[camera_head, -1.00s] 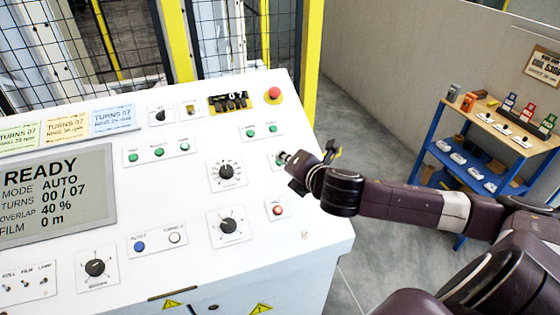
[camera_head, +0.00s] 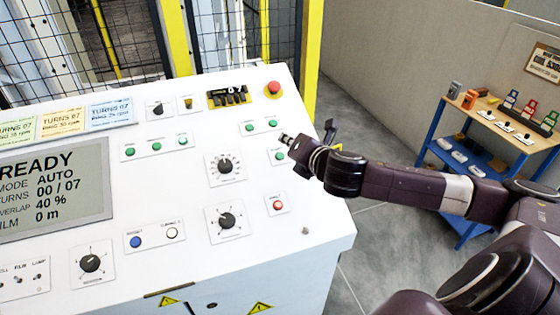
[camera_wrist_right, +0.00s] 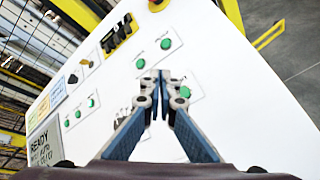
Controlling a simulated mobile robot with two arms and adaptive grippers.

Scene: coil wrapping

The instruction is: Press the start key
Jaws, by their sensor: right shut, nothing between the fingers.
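A green key (camera_head: 279,156), the likely start key, sits on a small plate on the right of the white console (camera_head: 130,255), above a red key (camera_head: 278,205). Its label is too small to read. My right gripper (camera_head: 284,139) is shut and empty, its tip just above that green key in the head view; whether it touches the panel I cannot tell. In the right wrist view the shut fingertips (camera_wrist_right: 163,78) are just left of the green key (camera_wrist_right: 185,91). The display (camera_head: 50,190) reads READY, 00 / 07 turns. My left gripper is out of view.
Two green lamps or keys (camera_head: 260,127) lie above, near a red mushroom button (camera_head: 274,87). Dials (camera_head: 225,166) are to the left. A blue-framed bench (camera_head: 490,130) stands at the right, and a wire fence (camera_head: 230,40) is behind the console.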

